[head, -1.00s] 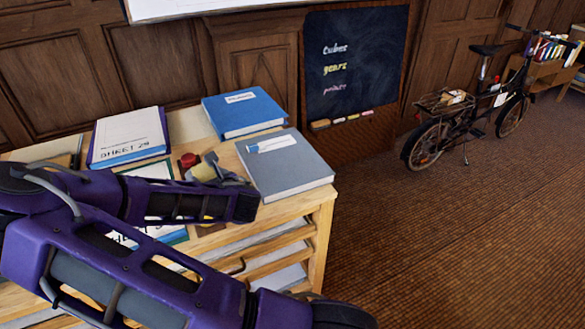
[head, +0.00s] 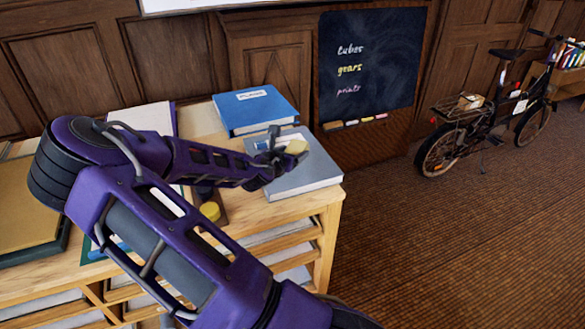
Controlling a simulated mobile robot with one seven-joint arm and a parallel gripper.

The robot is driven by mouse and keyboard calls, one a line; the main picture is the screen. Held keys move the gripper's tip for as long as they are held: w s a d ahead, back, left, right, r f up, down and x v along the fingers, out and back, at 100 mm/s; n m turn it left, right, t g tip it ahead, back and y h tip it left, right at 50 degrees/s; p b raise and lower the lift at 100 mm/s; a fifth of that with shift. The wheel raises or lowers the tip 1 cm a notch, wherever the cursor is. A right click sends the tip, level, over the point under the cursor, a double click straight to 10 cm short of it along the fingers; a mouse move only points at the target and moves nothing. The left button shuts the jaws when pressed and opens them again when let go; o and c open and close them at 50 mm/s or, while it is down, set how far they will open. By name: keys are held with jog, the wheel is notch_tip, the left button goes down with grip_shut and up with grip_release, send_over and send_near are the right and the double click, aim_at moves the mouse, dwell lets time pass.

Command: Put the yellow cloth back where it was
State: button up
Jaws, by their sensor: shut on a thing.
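The gripper and the cloth are over the grey binder (head: 315,175) at the right end of the wooden cabinet top. I cannot tell whether the cloth touches the binder. My purple arm hides much of the middle of the cabinet top.
A blue binder (head: 255,109) lies behind the grey one. A white-covered binder (head: 141,119) and a small yellow round thing (head: 210,211) are partly hidden by my arm. Tan and green boards (head: 28,205) lie left. A chalkboard (head: 370,60) stands behind; a bicycle (head: 485,115) stands right.

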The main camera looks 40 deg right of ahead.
jog(key=shift+f+b, duration=0.45)
jog(key=shift+f, duration=1.8)
jog(key=shift+f, duration=0.2)
jog(key=o, duration=1.3)
jog(key=shift+c, duration=0.2)
jog(key=shift+r, duration=0.1)
jog(key=shift+a+r, duration=0.1)
jog(key=shift+r, duration=0.1)
jog(key=p+v, duration=0.2)
jog(key=v, duration=1)
jog(key=shift+f, duration=0.15)
